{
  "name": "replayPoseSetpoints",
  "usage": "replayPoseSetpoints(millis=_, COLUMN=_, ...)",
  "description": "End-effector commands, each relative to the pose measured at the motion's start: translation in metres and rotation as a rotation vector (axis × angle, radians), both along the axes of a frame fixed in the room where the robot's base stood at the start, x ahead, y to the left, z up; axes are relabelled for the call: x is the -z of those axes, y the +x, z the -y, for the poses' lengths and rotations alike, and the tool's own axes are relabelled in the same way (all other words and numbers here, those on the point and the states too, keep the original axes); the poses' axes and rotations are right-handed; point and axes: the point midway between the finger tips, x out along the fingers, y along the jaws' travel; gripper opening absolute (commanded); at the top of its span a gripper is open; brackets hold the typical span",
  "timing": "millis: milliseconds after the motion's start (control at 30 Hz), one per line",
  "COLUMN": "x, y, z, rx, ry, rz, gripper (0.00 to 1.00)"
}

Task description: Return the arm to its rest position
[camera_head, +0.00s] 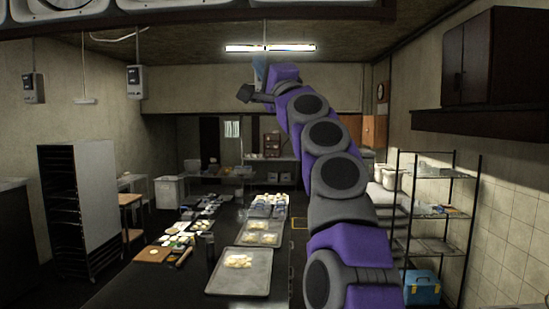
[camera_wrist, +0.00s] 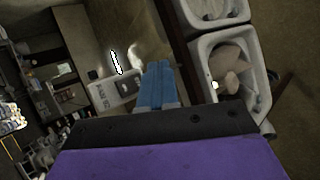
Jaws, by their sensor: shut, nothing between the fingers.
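My arm, purple and dark grey, rises from the lower right of the head view and reaches up and forward above the work table. My gripper (camera_head: 259,73) is at its far end, high under the ceiling lamp and apart from the things below. In the wrist view the blue fingers of my gripper (camera_wrist: 157,84) are together, with nothing held between them. The wrist view is tilted.
A long dark table (camera_head: 160,285) carries a tray (camera_head: 225,285) with pale pieces. A cutting board (camera_head: 152,254) lies at its left. A wire shelf (camera_head: 435,211) stands right, below a wall cabinet (camera_head: 495,57).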

Motion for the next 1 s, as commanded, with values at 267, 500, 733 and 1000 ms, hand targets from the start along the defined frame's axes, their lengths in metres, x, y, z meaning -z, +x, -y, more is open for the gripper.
replayPoseSetpoints(millis=267, x=0.061, y=0.007, z=-0.017, rx=0.001, ry=-0.182, rz=-0.1, gripper=0.0)
replayPoseSetpoints(millis=500, x=0.178, y=-0.006, z=-0.039, rx=-0.02, ry=-0.501, rz=-0.258, gripper=0.0)
replayPoseSetpoints(millis=733, x=0.312, y=-0.046, z=-0.042, rx=-0.066, ry=-0.821, rz=-0.419, gripper=0.0)
replayPoseSetpoints(millis=1000, x=0.477, y=-0.123, z=-0.009, rx=-0.139, ry=-1.178, rz=-0.624, gripper=0.0)
